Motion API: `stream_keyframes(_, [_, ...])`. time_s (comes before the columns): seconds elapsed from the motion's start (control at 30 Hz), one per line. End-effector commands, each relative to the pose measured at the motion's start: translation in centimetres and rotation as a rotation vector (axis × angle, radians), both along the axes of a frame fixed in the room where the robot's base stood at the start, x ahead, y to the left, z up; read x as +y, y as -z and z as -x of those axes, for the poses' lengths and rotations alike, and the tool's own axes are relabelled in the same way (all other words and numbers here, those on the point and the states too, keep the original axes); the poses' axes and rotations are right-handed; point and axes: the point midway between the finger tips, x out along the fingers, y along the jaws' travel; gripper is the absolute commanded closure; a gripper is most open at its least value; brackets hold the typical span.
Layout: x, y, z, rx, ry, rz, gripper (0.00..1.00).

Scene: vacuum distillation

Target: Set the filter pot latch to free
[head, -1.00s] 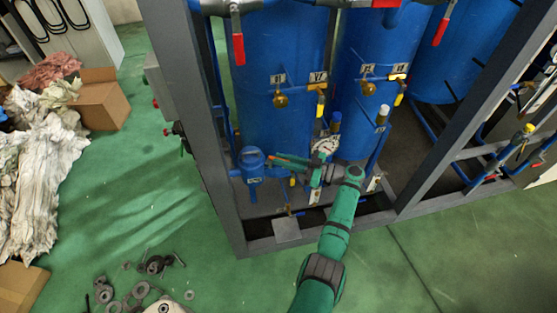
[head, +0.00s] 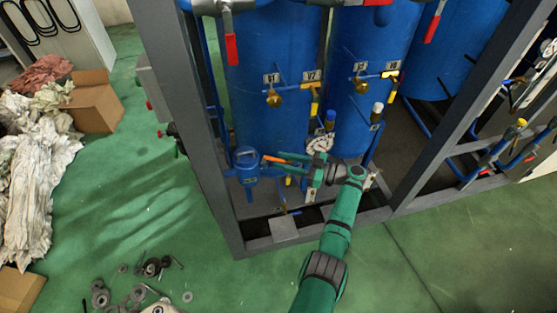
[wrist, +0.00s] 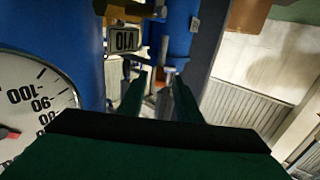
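The filter pot (head: 247,168) is a small blue vessel with a round lid, low at the left front of the frame in the head view. A thin orange bar (head: 278,159) shows just right of its lid; I cannot tell whether it is the latch. My gripper (head: 270,172) points left toward the pot from its right side, close to it. In the wrist view my gripper's two green fingers (wrist: 159,98) stand apart, with nothing clearly held between them. The latch's position cannot be made out.
A white dial gauge (head: 319,145) sits just above my gripper, and its face (wrist: 28,100) fills the wrist view's left side. Large blue tanks (head: 275,120), yellow-handled valves (head: 315,95) and a grey frame post (head: 207,150) surround the spot. Loose metal parts (head: 140,290) lie on the green floor.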

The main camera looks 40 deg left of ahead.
Motion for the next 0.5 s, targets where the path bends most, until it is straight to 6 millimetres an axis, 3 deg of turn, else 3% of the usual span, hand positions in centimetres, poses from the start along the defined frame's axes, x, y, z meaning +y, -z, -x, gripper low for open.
stream_keyframes(0.3, [-5.5,-0.1,-2.4,0.000,0.002,0.000,0.69])
stream_keyframes(0.5, [-7.3,-0.1,-3.1,0.000,0.000,-0.001,0.69])
